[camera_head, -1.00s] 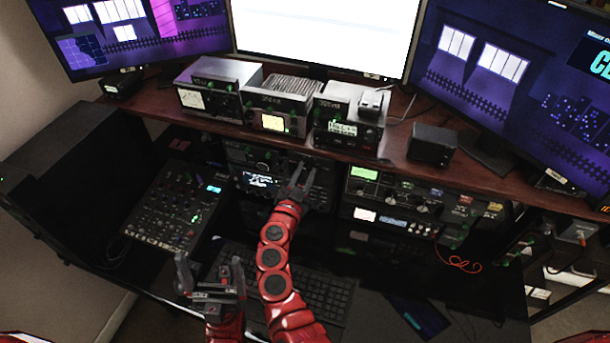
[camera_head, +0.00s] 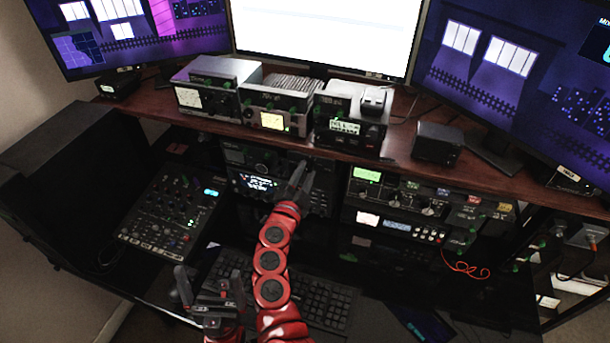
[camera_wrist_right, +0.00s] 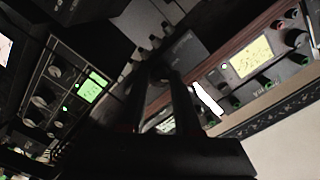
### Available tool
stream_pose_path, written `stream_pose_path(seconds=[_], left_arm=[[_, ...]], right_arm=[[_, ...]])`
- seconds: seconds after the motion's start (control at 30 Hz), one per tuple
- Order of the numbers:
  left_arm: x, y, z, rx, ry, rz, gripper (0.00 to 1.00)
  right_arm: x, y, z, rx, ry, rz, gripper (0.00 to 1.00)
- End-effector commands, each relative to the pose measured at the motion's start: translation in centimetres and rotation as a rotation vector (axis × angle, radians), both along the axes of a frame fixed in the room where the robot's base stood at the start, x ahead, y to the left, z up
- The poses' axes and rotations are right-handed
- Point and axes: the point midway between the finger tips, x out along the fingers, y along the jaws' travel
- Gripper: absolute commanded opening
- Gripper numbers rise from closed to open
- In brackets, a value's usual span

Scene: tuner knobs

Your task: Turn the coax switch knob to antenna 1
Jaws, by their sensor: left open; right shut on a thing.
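My right gripper (camera_head: 298,172) reaches in under the wooden shelf, at the upper right of the radio (camera_head: 256,182) in the head view. Its dark fingers also show in the wrist view (camera_wrist_right: 168,82), close together and shut on a small dark part. I cannot make out that part or tell whether it is the coax switch knob. No antenna label is readable. A unit with a green display and several knobs (camera_head: 397,203) stands right of the gripper. My left gripper (camera_head: 210,287) is open and empty, low at the left above the desk.
The shelf (camera_head: 400,150) overhangs the right gripper and bears several small devices and a black box (camera_head: 437,144). A mixer (camera_head: 172,210) lies at the left. A keyboard (camera_head: 322,303) is below the arms. A red cable (camera_head: 466,270) hangs at the right.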

Motion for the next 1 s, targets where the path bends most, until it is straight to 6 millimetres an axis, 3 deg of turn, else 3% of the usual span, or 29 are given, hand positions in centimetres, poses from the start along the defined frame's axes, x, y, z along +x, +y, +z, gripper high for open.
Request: stream_pose_path(seconds=[0.3, 0.33, 0.5, 0.8, 1.0], left_arm=[[0.0, 0.0, 0.0, 0.0, 0.0, 0.0, 1.0], [0.0, 0.0, 0.0, 0.0, 0.0, 0.0, 1.0], [0.0, 0.0, 0.0, 0.0, 0.0, 0.0, 1.0], [0.0, 0.0, 0.2, 0.0, 0.0, 0.0, 1.0], [0.0, 0.0, 2.5, 0.0, 0.0, 0.0, 1.0]], right_arm=[[0.0, 0.0, 0.0, 0.001, 0.0, 0.0, 0.0], [0.0, 0.0, 0.0, 0.001, 0.0, 0.0, 0.34], [0.0, 0.0, 0.0, 0.0, 0.0, 0.0, 0.62], [0.0, 0.0, 0.1, -0.008, 0.002, 0.001, 0.62], [0.0, 0.1, 0.7, -0.161, 0.051, 0.004, 0.62]])
